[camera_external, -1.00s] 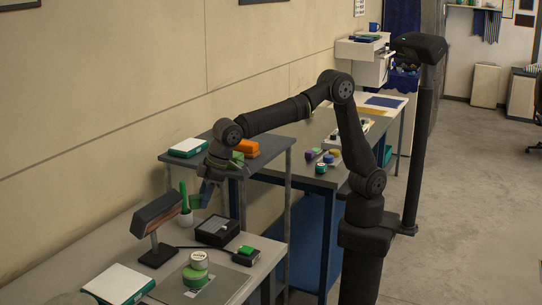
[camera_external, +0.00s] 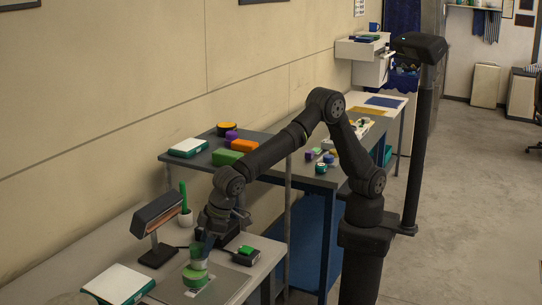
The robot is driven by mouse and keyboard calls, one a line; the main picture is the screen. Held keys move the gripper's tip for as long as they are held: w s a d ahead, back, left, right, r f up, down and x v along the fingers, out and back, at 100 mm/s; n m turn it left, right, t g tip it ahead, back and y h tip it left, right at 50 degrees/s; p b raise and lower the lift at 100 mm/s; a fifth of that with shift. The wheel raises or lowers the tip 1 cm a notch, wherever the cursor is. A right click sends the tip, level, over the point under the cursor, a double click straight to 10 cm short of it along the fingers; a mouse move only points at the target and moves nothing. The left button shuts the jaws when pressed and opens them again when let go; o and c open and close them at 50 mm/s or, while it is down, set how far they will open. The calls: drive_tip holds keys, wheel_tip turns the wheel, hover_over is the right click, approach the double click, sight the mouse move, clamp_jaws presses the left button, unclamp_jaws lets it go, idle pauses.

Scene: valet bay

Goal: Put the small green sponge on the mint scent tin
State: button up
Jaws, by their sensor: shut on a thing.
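My gripper (camera_external: 202,253) points down over a short stack of round tins on the near bench. It is shut; the small green sponge, which shows as a green piece at the jaws in the earlier frame, is now hard to make out behind the fingers. Directly below is a pale round tin (camera_external: 199,265), partly covered by the fingers, on a wider green round tin (camera_external: 194,277). I cannot read which is the mint scent tin. Whether the sponge touches the pale tin cannot be told.
A dark lamp-like stand (camera_external: 157,222) is left of my gripper, near a white pot (camera_external: 186,219) with a green stick. A black box with a green top (camera_external: 246,252) is to the right. A white-topped green case (camera_external: 118,285) lies front left. A raised shelf (camera_external: 197,159) behind holds coloured blocks.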

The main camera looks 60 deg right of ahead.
sight(200, 245)
drive_tip(key=o, duration=0.9)
drive_tip(key=shift+o, duration=0.2)
drive_tip(key=v, duration=1.2)
drive_tip(key=shift+w, duration=0.1)
drive_tip(key=x, duration=1.2)
drive_tip(key=shift+f, duration=0.25)
wheel_tip(200, 245, up, 3)
drive_tip(key=shift+r, duration=0.6)
drive_tip(key=shift+f, duration=0.1)
